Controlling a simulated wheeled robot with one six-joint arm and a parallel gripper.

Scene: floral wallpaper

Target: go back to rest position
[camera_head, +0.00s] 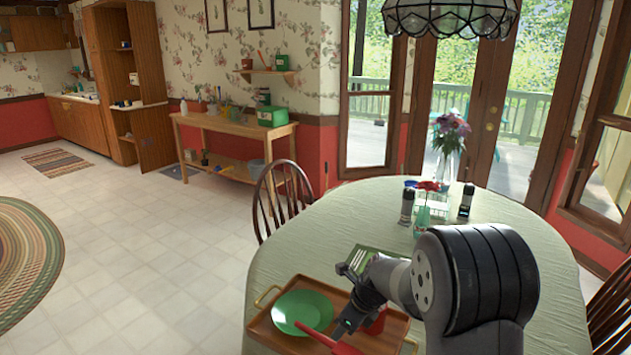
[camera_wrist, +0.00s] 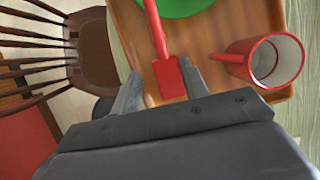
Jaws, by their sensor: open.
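My gripper (camera_head: 343,298) is open above the wooden tray (camera_head: 262,327) on the round table. In the wrist view my gripper (camera_wrist: 161,72) has its two fingers apart, one on each side of the wide end of a red utensil (camera_wrist: 168,76). I cannot tell whether either finger touches it. The red utensil (camera_head: 336,344) also shows at the bottom of the head view, lying partly over a green plate (camera_head: 300,308). A red cup (camera_wrist: 272,60) is to the right of my gripper in the wrist view; my arm partly hides it in the head view.
The table (camera_head: 300,256) has a pale green cloth. A flower vase (camera_head: 447,160), small bottles (camera_head: 407,205) and a green napkin with cutlery (camera_head: 362,256) are on it. Chairs (camera_head: 283,190) stand around it. A lamp (camera_head: 452,17) hangs above.

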